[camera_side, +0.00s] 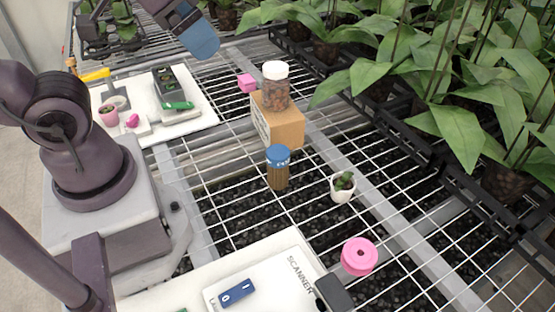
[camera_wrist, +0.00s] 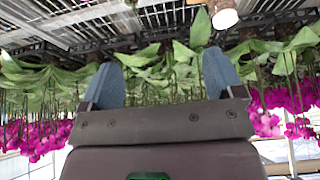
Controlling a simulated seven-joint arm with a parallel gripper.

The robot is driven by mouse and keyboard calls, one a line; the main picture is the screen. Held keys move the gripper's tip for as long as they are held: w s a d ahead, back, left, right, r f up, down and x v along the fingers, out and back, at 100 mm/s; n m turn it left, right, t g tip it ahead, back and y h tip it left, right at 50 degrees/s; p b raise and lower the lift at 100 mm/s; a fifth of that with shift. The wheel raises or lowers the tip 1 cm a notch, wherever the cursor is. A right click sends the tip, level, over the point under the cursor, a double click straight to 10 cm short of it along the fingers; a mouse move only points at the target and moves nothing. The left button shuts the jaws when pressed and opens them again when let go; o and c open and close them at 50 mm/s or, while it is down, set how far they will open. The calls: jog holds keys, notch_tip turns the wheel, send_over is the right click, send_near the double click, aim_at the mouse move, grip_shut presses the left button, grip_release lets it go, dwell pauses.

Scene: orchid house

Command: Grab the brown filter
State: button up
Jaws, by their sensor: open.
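A brown cylinder with a blue cap (camera_side: 278,168), which looks like the brown filter, stands upright on the white wire bench in the middle of the side view. My gripper (camera_side: 202,42) is at the top of the side view, high above and away from it. In the wrist view my gripper (camera_wrist: 162,78) has its two blue fingers wide apart with nothing between them. I cannot make out the brown cylinder in the wrist view.
A cardboard box (camera_side: 280,122) with a white-lidded jar (camera_side: 275,86) on it stands just behind the cylinder. A small potted cactus (camera_side: 343,187) is to its right. A pink spool (camera_side: 359,256) and a scanner board (camera_side: 262,285) are nearer. Leafy plants (camera_side: 480,80) crowd the right.

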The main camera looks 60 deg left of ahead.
dwell(0.4)
jog(key=shift+c, duration=0.5)
jog(key=m+y, duration=1.7)
jog(key=m, duration=0.4)
send_over(280, 173)
jog(key=d, duration=0.3)
notch_tip(280, 173, down, 25)
jog(key=shift+g, duration=0.3)
jog(key=f, duration=0.6)
jog(key=shift+s+a, duration=0.25)
jog(key=shift+s, duration=0.1)
jog(key=shift+f+x, duration=0.15)
jog(key=shift+x, duration=1.1)
jog(key=shift+f+x, duration=0.15)
jog(key=shift+x, duration=1.1)
jog(key=c, duration=1.1)
